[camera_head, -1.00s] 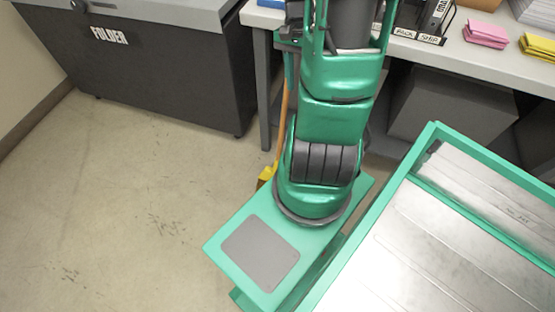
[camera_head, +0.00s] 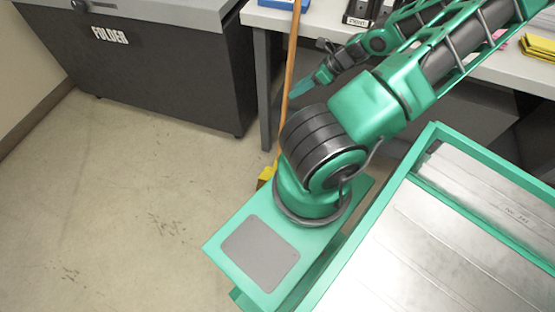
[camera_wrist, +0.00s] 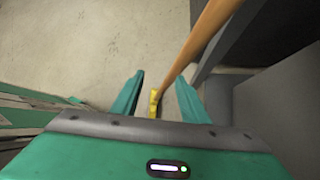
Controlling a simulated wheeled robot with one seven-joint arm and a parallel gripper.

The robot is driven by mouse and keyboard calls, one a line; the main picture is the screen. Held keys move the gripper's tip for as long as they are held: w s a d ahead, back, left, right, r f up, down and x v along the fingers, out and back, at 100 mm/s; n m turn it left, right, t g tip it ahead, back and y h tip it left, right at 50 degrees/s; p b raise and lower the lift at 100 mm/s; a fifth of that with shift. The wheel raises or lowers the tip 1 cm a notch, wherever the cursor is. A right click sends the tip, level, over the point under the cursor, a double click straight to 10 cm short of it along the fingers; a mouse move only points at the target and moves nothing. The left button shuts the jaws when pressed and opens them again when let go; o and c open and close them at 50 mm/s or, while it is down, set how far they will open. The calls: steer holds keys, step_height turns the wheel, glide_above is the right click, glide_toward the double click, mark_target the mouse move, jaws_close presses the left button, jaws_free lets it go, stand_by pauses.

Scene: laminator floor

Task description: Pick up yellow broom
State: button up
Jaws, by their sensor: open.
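The yellow broom (camera_head: 265,175) stands upright, its wooden handle leaning near the desk leg and its yellow head on the floor. My arm's base hides part of the head. My gripper (camera_head: 303,88) is beside the handle, just to its right in the head view. In the wrist view the open, empty gripper (camera_wrist: 165,97) has one finger on each side. The handle (camera_wrist: 205,35) runs from upper right down toward the gap between the fingertips, and the yellow head (camera_wrist: 155,102) shows between them. I cannot tell whether a finger touches the handle.
A white-topped desk (camera_head: 490,65) stands behind my arm, with a grey box under it and folders on top. A dark folder machine (camera_head: 160,60) stands at the left. A green-framed cart (camera_head: 432,135) is at the right. The floor (camera_head: 120,190) at left is clear.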

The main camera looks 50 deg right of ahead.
mark_target(287, 88)
steer(key=shift+w+d+f+m+t+h, duration=0.15)
steer(key=shift+w+f+m+t, duration=0.15)
steer(key=shift+w+f, duration=0.55)
steer(key=shift+w+d+f+m+t+h, duration=0.15)
steer(key=shift+w+f+m, duration=0.3)
steer(key=shift+w, duration=0.65)
steer(key=shift+w+f+m+t+h, duration=0.1)
steer(key=shift+w+f+m+t, duration=0.15)
steer(key=shift+w+f, duration=0.6)
steer(key=shift+w+r, duration=0.1)
jaws_close()
